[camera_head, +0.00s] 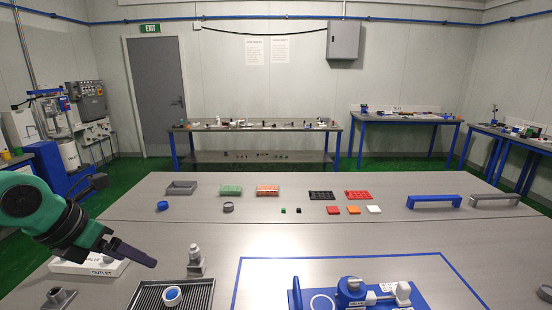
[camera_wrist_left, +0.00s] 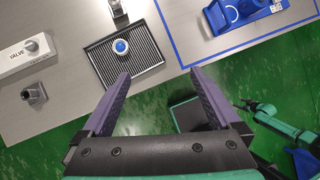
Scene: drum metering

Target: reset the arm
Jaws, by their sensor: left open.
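My left arm (camera_head: 35,212) comes in from the left, teal and black. Its gripper (camera_head: 150,260) is over the left front of the near table, beside a white valve box (camera_head: 75,266). In the left wrist view the two purple-grey fingers of the gripper (camera_wrist_left: 160,75) stand wide apart with nothing between them. A black ribbed tray (camera_head: 207,290) with a blue-and-white round part (camera_head: 172,295) lies to the right of the gripper; the part also shows in the wrist view (camera_wrist_left: 121,46).
A grey fitting (camera_head: 196,264) stands behind the tray, and another (camera_head: 58,298) is at the front left. A blue fixture (camera_head: 352,291) sits inside a blue tape outline. Small bins, blocks and handles line the table's back. The middle of the table is clear.

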